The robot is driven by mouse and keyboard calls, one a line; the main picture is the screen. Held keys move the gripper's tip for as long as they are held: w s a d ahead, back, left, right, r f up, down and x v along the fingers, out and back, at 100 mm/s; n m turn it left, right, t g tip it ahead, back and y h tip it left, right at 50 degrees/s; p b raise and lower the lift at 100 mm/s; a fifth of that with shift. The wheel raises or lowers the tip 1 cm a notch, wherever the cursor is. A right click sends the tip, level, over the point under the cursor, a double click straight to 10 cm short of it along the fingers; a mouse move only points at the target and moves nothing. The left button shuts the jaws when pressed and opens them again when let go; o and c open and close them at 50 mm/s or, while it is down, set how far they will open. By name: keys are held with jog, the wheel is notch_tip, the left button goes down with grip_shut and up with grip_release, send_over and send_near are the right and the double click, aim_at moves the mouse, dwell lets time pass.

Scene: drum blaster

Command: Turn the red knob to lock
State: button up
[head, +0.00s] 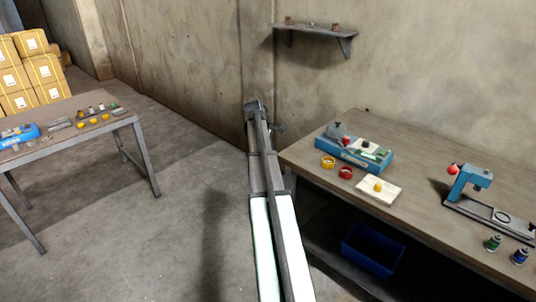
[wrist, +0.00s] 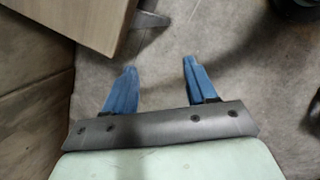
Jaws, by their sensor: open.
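A red ball-shaped knob (head: 452,169) sits on the left side of a blue press-like device (head: 470,183) on the right-hand table. A smaller red part (head: 346,141) shows on a blue box-like unit (head: 356,152) further left on that table. I cannot tell which one is the lock knob. My gripper shows in the wrist view (wrist: 160,65) with two blue fingers spread apart, nothing between them, above the bare floor. In the head view my arm reaches forward left of the right-hand table, and the fingers cannot be made out. Neither red part shows in the wrist view.
The right-hand table (head: 410,148) also holds yellow and red rings, a pale board (head: 379,190) and small cans (head: 493,243). A blue bin (head: 372,250) is beneath. A shelf (head: 313,30) hangs on the wall. Another table (head: 60,150) stands left, with open floor between.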

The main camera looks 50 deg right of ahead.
aim_at(347, 137)
jog(key=shift+w+a+f, duration=0.1)
jog(key=shift+a+f, duration=0.05)
dwell(0.4)
jog(key=s+d+r+m, duration=0.1)
jog(key=s+d, duration=0.3)
jog(key=s+d+r, duration=0.1)
jog(key=s+d, duration=0.3)
jog(key=s+d+r+m, duration=0.1)
jog(key=s+d+r, duration=0.1)
jog(key=s+d, duration=0.2)
jog(key=shift+s+d+m, duration=0.15)
jog(key=shift+s+m, duration=0.15)
jog(key=shift+s, duration=0.25)
jog(key=s+d+r+m+t, duration=0.1)
jog(key=s+d+r+m, duration=0.1)
jog(key=s+d+r, duration=0.65)
jog(key=s+d+r+m+t, duration=0.1)
jog(key=s+d+r+m, duration=0.3)
jog(key=s, duration=0.7)
jog(key=w+a+r+m+t+y, duration=0.1)
jog(key=w+r+t+y, duration=0.1)
jog(key=w+t, duration=0.35)
jog(key=shift+g, duration=0.85)
jog(key=x, duration=0.9)
jog(key=w+x, duration=0.1)
jog(key=x, duration=0.3)
jog(key=shift+w+d+f, duration=0.1)
jog(key=shift+d+f, duration=0.1)
jog(key=shift+d, duration=0.05)
jog(key=shift+c, duration=0.3)
